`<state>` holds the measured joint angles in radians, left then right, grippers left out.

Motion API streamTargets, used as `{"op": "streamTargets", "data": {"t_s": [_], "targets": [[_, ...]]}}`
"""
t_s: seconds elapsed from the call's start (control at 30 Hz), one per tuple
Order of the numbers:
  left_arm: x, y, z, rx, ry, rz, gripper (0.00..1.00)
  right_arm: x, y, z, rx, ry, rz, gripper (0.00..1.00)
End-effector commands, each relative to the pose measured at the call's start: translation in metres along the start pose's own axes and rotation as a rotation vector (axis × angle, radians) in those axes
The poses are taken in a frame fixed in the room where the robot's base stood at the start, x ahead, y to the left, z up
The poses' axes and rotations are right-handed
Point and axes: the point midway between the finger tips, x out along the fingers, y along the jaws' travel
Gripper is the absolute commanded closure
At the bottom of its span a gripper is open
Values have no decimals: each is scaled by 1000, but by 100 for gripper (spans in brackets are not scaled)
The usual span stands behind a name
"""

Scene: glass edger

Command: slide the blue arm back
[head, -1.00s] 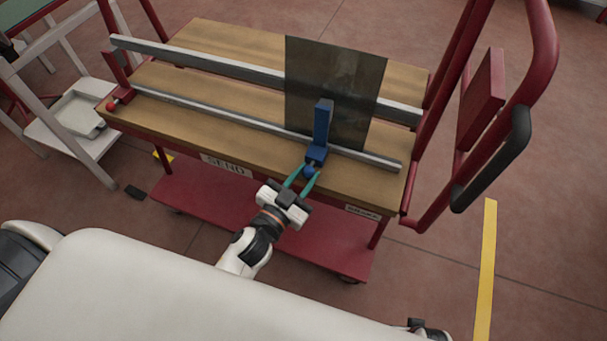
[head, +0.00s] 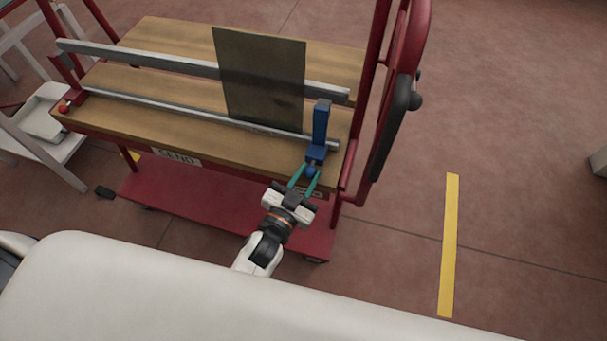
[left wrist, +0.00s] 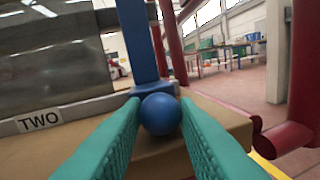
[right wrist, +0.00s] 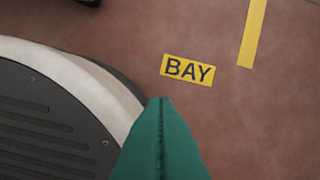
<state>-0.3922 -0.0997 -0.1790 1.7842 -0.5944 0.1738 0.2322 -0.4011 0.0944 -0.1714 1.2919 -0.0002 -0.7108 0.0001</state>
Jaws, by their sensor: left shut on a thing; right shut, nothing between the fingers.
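The blue arm (head: 320,126) stands upright on the front metal rail (head: 205,112), close to the rail's right end. It has a blue ball knob (head: 311,172) at its front, which also shows large in the left wrist view (left wrist: 160,114). My left gripper (head: 304,178) has its green fingers shut on the knob, one on each side. A dark glass sheet (head: 262,78) stands on the bench to the left of the arm. My right gripper (right wrist: 160,105) shows only in the right wrist view, fingers together and empty above the floor.
The wooden bench top (head: 140,100) has a second rail (head: 150,58) behind and a red lower shelf (head: 190,195). Red tubing with a black handle (head: 395,125) rises at the right end. A white stand (head: 45,120) is at left. Floor beyond the yellow strip (head: 449,245) is clear.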

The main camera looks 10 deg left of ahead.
Motion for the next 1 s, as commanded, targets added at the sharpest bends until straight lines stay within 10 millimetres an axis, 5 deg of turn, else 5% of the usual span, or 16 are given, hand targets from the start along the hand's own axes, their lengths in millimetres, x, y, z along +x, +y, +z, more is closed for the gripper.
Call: {"op": "streamTargets", "data": {"t_s": [0.1,0.13,0.2,0.57,1.0], "targets": [[0,-4,0,-5,-1,-7,100,0,0,0,0,0,0,100],[0,-4,0,-5,-1,-8,72,0,0,0,0,0,0,100],[0,-4,0,-5,-1,-7,65,0,0,0,0,0,0,100],[-11,-3,-1,-4,3,-6,65,-1,-1,0,0,-1,-1,100],[-98,-3,-1,-5,4,-5,65,8,0,-16,-2,16,-1,100]]}}
